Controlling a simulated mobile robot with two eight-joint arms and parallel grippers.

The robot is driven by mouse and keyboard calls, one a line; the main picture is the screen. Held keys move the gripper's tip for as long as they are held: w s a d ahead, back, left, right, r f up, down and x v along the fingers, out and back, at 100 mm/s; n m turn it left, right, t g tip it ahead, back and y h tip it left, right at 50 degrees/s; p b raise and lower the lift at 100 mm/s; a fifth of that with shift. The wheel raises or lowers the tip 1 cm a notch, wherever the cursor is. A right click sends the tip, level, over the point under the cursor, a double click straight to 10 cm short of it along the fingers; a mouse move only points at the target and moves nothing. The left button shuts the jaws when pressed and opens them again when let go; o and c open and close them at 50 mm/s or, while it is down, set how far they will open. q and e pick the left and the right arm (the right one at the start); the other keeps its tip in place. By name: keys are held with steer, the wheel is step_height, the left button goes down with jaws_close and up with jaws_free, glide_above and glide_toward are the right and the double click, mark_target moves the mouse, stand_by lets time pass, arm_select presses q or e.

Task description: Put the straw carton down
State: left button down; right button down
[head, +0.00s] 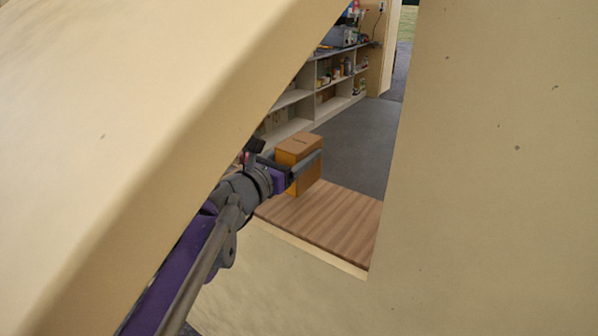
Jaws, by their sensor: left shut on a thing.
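The straw carton (299,146), a box with a brown top and orange-yellow sides, is upright in the middle of the head view. My left gripper (304,164) is shut on it, with one grey finger showing across its near right side. The other finger is mostly hidden. The carton's lower edge is at or just above a striped wooden board (335,222); I cannot tell whether it touches. My right gripper is not in view.
A large cream slanted beam (130,110) covers the upper left, close to the camera. A cream panel (500,170) fills the right. Beyond the opening are white shelves (325,95) with small goods and a grey floor (355,150). The board is bare right of the carton.

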arm_select(q)
steer(key=shift+f+b, duration=0.4)
steer(key=shift+f, duration=1.25)
steer(key=shift+f, duration=0.15)
jaws_free()
steer(key=shift+r, duration=0.2)
steer(key=p+v, duration=0.1)
steer(key=v, duration=1.1)
steer(key=shift+p, duration=0.3)
